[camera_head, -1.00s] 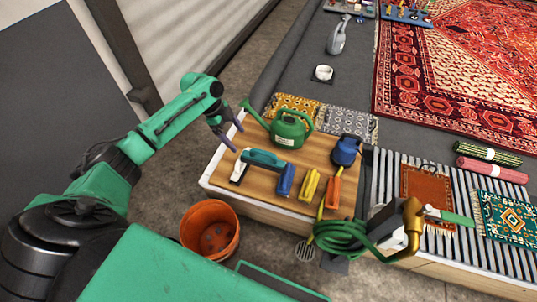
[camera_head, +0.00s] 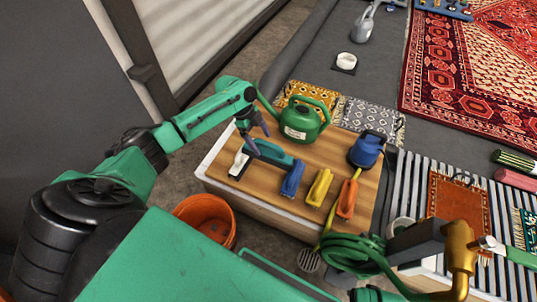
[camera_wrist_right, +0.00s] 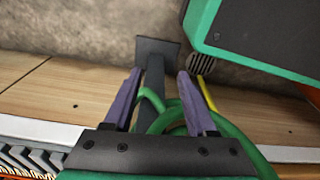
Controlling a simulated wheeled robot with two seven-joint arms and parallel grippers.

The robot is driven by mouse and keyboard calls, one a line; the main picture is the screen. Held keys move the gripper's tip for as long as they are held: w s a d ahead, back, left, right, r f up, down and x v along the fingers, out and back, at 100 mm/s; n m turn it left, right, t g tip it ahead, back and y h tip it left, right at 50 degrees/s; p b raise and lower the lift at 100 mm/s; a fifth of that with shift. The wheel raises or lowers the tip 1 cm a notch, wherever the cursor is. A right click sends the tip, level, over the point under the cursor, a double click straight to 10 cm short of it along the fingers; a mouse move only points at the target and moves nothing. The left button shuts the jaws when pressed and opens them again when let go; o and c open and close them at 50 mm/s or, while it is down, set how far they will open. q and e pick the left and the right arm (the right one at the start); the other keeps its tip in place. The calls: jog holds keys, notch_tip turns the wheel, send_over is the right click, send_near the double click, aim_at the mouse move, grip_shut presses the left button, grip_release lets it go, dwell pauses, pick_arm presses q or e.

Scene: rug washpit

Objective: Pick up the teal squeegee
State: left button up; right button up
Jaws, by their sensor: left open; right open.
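The squeegee is not in that view.
A green watering can (camera_head: 300,122) stands just behind the squeegee. A blue brush (camera_head: 293,180), yellow brush (camera_head: 319,187) and orange tool (camera_head: 347,198) lie to its right. A blue jug (camera_head: 367,150) stands farther right. An orange bucket (camera_head: 207,220) stands on the floor in front.

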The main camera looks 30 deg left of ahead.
aim_at(268, 151)
pick_arm(q)
jog(key=b+x, duration=0.1)
jog(key=x, duration=0.5)
jog(key=shift+w+d+f, duration=0.1)
jog(key=shift+d+f, duration=0.05)
jog(key=shift+f, duration=0.1)
grip_shut()
pick_arm(e)
jog(key=w+r, duration=0.1)
jog(key=r, duration=0.1)
jog(key=w+a+r, duration=0.1)
jog(key=shift+w+a+r, duration=0.1)
jog(key=shift+r, duration=0.25)
